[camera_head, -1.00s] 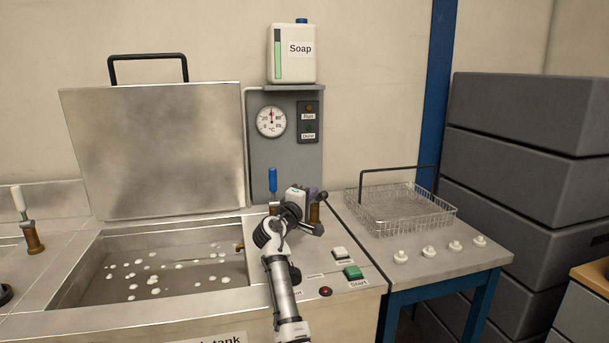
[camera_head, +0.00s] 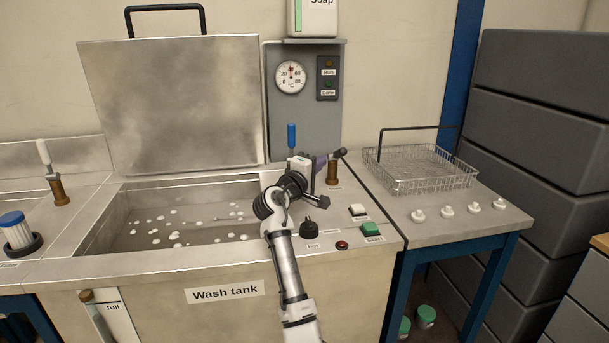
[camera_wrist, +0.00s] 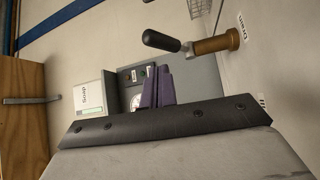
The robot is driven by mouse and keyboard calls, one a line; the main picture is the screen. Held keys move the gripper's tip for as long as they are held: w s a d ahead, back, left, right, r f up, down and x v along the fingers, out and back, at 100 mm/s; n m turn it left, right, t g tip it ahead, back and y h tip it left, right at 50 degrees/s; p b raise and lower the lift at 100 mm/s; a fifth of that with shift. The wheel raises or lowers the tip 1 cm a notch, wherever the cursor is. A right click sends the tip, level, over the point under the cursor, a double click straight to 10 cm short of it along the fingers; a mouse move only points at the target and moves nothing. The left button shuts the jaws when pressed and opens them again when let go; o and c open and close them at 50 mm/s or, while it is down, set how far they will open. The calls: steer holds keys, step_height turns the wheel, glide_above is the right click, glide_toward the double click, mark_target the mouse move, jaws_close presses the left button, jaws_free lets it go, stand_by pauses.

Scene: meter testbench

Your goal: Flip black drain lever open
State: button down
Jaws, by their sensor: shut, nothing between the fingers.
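The black drain lever (camera_head: 341,153) is on a brass valve (camera_head: 333,174) at the right rear of the wash tank's deck. In the wrist view, the lever's black grip (camera_wrist: 160,41) joins a short metal stem on the brass valve (camera_wrist: 216,44), beside a label reading Drain (camera_wrist: 242,27). My gripper (camera_head: 320,162) has purple fingers, just left of the lever in the head view. In the wrist view, the fingers (camera_wrist: 158,90) are shut and empty, with a visible gap in the picture between them and the grip. Actual contact or depth is hard to judge.
A blue-handled lever (camera_head: 291,137) stands upright left of my gripper. A black knob (camera_head: 310,228), a green Start button (camera_head: 371,230) and a red button (camera_head: 342,245) are in front. A wire basket (camera_head: 420,171) is on the right table. The open tank (camera_head: 185,215) lies left.

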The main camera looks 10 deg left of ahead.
steer(key=v, duration=0.7)
steer(key=shift+a+r+b, duration=0.2)
steer(key=shift+r+b, duration=0.05)
steer(key=shift+b, duration=0.2)
